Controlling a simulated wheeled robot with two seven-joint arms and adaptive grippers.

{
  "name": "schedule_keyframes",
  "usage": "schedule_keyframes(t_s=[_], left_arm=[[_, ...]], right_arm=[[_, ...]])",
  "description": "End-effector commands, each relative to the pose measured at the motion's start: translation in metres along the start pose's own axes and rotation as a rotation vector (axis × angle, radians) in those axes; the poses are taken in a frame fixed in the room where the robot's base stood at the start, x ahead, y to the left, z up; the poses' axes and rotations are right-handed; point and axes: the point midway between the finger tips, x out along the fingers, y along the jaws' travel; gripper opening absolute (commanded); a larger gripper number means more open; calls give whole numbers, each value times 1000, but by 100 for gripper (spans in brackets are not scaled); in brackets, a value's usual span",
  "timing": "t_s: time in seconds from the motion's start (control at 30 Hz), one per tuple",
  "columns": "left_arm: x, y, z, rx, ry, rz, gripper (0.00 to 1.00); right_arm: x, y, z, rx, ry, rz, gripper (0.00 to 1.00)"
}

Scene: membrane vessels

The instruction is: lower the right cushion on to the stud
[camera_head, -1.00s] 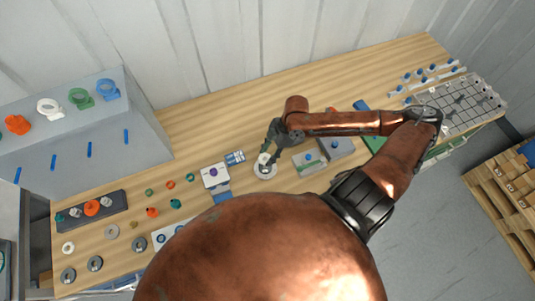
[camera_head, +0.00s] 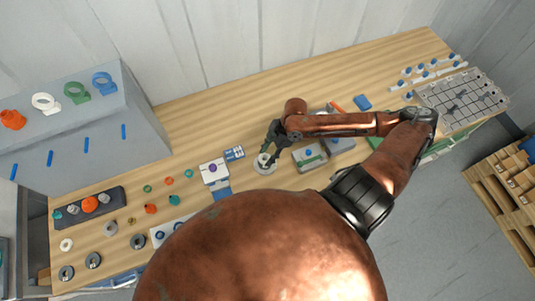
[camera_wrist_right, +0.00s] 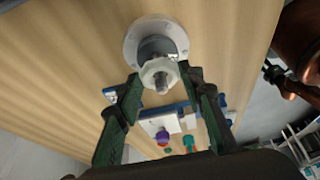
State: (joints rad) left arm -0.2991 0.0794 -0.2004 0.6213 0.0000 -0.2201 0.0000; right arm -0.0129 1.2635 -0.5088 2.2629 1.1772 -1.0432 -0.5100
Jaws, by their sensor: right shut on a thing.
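My right gripper (camera_head: 265,156) points down over a pale round flanged base (camera_head: 264,168) on the table. In the right wrist view its two dark green fingers (camera_wrist_right: 161,76) are closed on a pale, nut-shaped piece, which I take for the right cushion (camera_wrist_right: 151,71). A threaded metal stud (camera_wrist_right: 162,84) shows through the middle of this piece. Behind it are a grey cylinder and the round flange (camera_wrist_right: 137,50) of the base. The cushion looks in line with the base; whether it is fully seated I cannot tell. My left gripper is not in view.
A white block with a purple knob (camera_head: 213,171) and a blue-white box (camera_head: 234,153) stand left of the base. A grey fixture (camera_head: 309,157) stands close on the right. Small rings and knobs lie further left.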

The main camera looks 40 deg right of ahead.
Motion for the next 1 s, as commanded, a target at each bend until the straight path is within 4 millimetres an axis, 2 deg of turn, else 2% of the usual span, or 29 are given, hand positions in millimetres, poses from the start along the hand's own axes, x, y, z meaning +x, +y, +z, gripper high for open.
schedule_keyframes(t_s=[0.07, 0.3, 0.67, 0.77, 1.0], left_arm=[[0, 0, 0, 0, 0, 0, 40], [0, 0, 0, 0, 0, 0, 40], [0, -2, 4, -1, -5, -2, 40], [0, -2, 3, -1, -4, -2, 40], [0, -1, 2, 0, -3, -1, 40]], right_arm=[[0, 0, 0, 0, 0, 0, 39], [0, 0, 0, 0, 0, 0, 55], [-5, 0, 0, 0, -1, 1, 56], [-16, 1, 1, -1, -2, 2, 56], [-64, 0, 1, -2, -6, 2, 56]])
